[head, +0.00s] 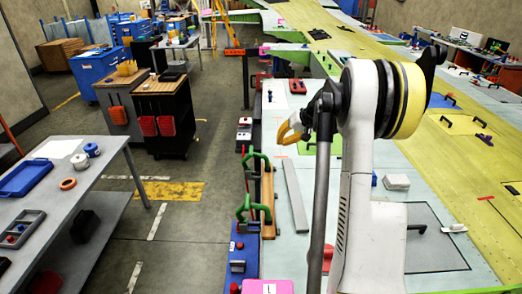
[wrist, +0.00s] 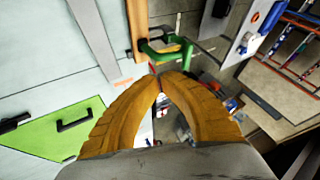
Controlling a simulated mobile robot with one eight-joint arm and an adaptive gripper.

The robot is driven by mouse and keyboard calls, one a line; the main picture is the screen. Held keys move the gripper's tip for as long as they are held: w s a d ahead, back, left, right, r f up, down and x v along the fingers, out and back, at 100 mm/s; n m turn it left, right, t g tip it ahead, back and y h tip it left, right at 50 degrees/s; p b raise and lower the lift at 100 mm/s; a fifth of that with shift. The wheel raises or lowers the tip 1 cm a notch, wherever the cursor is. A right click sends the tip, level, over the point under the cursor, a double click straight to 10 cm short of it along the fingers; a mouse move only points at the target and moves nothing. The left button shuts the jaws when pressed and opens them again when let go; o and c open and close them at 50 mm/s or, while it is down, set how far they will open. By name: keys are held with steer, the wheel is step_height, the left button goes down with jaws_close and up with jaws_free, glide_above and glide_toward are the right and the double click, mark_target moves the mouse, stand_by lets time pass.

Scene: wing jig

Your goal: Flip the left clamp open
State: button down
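Two green clamps sit along a wooden bar (head: 267,205) at the table's edge. The far clamp (head: 256,158) is at the bar's far end, and the near clamp (head: 243,206) is towards the other end. I cannot tell which one is called left. One green clamp (wrist: 168,50) also shows in the wrist view, just beyond my fingertips beside the wooden bar (wrist: 137,25). My gripper (head: 290,128) is at the far clamp's upper right, apart from it in the head view. Its orange fingers (wrist: 162,80) meet at the tips, with nothing seen between them.
A grey metal strip (head: 295,195) lies right of the bar. A green plate (wrist: 60,130) with a black handle lies left of my fingers in the wrist view. A blue panel (head: 243,255) with small parts is at the near edge.

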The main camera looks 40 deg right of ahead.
mark_target(259, 156)
steer(key=x, duration=1)
steer(key=shift+w+a+f, duration=0.1)
steer(key=shift+w+f, duration=0.05)
steer(key=shift+w, duration=0.05)
steer(key=shift+w+a+p, duration=0.3)
steer(key=shift+w+a, duration=0.45)
steer(key=shift+a, duration=0.3)
steer(key=shift+w+a, duration=0.35)
steer(key=shift+a, duration=0.15)
steer(key=shift+r, duration=0.25)
steer(key=shift+w+a+r+g+h, duration=0.15)
steer(key=shift+w+a+g+h, duration=0.05)
steer(key=shift+a+g+h, duration=0.15)
